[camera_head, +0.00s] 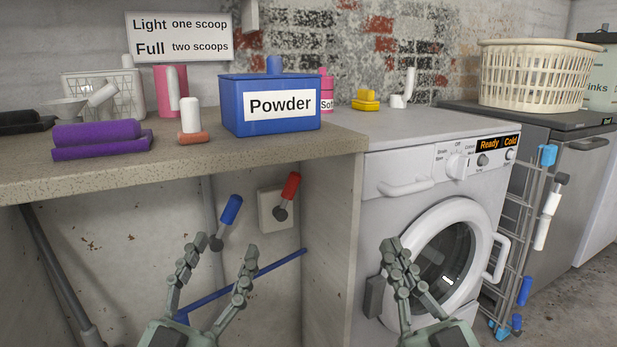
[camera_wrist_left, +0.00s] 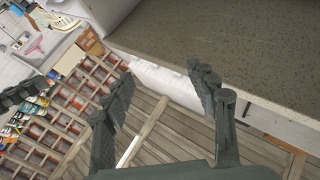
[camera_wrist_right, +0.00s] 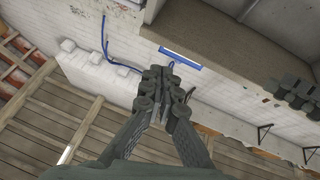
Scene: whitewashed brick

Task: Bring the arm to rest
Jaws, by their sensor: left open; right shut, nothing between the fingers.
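My left gripper (camera_head: 222,262) is open and empty, raised in front of the space below the counter. Its spread fingers also show in the left wrist view (camera_wrist_left: 160,98), with nothing between them. My right gripper (camera_head: 396,252) is shut and empty, in front of the left edge of the washing machine (camera_head: 405,200) and left of its round door. Its closed fingers also show in the right wrist view (camera_wrist_right: 166,88). Both grippers point upward in the head view, side by side and apart from each other.
Blue-handled (camera_head: 230,210) and red-handled (camera_head: 291,186) valves are on the wall below. A laundry basket (camera_head: 535,75) and a rack (camera_head: 520,215) stand at right.

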